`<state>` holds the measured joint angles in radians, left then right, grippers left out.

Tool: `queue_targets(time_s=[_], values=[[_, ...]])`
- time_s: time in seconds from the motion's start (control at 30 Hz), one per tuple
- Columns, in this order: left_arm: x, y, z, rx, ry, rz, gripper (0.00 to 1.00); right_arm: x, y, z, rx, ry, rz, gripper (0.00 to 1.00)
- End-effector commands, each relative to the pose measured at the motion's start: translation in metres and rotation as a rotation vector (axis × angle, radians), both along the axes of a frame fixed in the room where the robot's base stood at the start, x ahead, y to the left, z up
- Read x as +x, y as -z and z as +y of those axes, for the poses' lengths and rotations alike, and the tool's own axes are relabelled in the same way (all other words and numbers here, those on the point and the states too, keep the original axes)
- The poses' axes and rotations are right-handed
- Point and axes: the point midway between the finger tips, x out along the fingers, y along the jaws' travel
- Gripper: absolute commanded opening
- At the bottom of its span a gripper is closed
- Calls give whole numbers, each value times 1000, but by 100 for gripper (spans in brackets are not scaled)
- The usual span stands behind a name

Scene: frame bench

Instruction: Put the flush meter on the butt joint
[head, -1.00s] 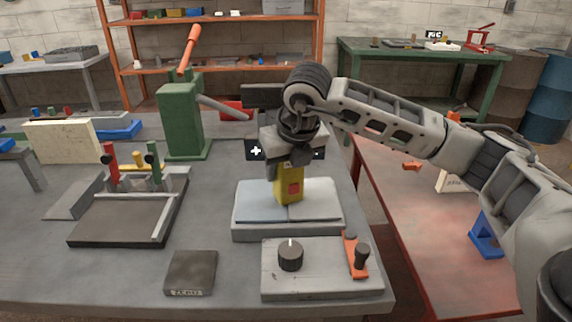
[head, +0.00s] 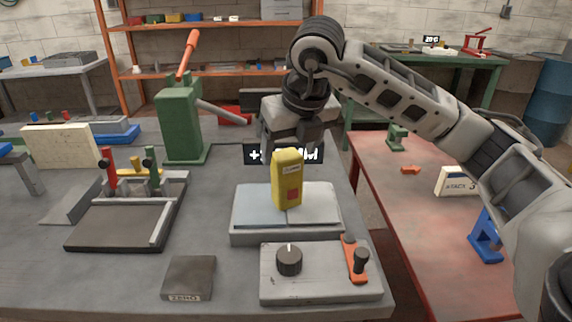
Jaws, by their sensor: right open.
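The yellow flush meter (head: 287,181) stands upright on the butt joint (head: 251,210), the seam between two pale plates on a grey block. It appears to straddle the seam near the middle of the plates. My right gripper (head: 294,146) is open and empty, behind and above the meter, apart from it as far as I can see. The meter's top hides part of the gripper's fingers. A dark display (head: 254,154) with white characters stands behind, partly covered by the meter and gripper. My left gripper is not in view.
A control box with a black knob (head: 289,260) and an orange lever (head: 354,259) stands in front of the joint block. A dark ZERO block (head: 189,277) lies left of it. A green press (head: 182,126) stands behind left. The bench's front left is clear.

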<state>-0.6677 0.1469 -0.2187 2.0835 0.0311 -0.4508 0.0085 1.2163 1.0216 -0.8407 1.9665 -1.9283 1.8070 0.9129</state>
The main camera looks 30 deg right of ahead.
Motion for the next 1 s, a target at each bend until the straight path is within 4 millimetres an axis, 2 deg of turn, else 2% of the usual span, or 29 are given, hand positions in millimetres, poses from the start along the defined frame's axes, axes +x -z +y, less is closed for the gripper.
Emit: queue_targets(time_s=[0.1,0.3,1.0], values=[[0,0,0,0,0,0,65,-9,-22,2,0,-1,-4,69],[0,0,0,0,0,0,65,-17,-42,3,0,0,-1,69],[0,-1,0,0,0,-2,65,-18,-45,3,0,-1,1,69]])
